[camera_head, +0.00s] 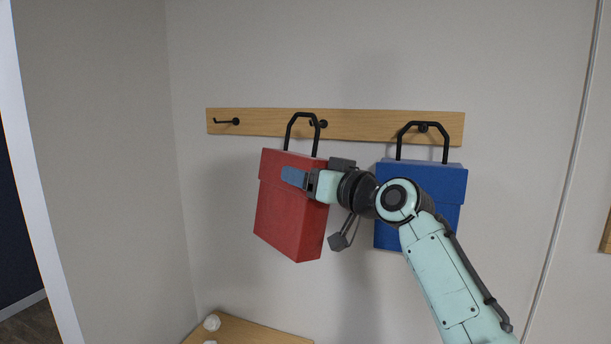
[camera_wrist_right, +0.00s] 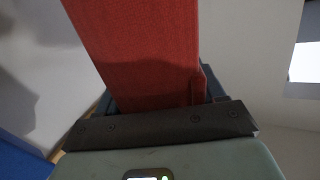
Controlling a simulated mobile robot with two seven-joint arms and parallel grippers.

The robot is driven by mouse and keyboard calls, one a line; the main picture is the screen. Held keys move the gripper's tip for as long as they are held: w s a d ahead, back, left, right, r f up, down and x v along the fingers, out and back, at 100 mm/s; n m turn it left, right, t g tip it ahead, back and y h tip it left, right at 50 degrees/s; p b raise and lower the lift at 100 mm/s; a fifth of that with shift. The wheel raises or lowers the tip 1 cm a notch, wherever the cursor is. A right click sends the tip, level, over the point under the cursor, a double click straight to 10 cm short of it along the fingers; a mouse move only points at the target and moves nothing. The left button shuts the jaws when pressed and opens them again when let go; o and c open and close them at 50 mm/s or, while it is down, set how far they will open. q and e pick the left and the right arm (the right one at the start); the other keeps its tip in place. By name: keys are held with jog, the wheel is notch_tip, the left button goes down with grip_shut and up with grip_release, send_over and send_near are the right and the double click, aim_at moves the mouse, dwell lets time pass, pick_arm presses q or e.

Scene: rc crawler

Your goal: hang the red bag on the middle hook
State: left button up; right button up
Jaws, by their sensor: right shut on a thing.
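The red bag (camera_head: 283,222) is up at the wooden hook rail (camera_head: 268,122), tilted, with its black handle (camera_head: 304,117) in front of the rail by the middle hook (camera_head: 322,124). I cannot tell whether the handle is over the hook or only in front of it. My right gripper (camera_head: 296,178) is shut on the red bag at its upper right part. In the right wrist view the red bag (camera_wrist_right: 145,50) fills the space between the fingers. My left gripper is not in view.
A blue bag (camera_head: 420,180) hangs from the right hook (camera_head: 423,126), partly behind my right arm. The left hook (camera_head: 233,121) is bare. A wooden surface (camera_head: 255,333) with small white objects (camera_head: 211,322) is below. The wall left of the red bag is clear.

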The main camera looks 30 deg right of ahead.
jog(key=shift+w+d+p, duration=0.4)
jog(key=shift+w+d, duration=0.4)
jog(key=shift+d, duration=0.25)
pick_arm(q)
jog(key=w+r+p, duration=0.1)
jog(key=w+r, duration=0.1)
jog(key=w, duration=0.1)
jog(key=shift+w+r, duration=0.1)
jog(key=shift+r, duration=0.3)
pick_arm(e)
jog(key=w+d, duration=0.1)
jog(key=w+d+f, duration=0.1)
jog(key=d, duration=0.1)
jog(key=shift+w+d, duration=0.2)
jog(key=shift+w, duration=0.2)
jog(key=shift+w+f, duration=0.1)
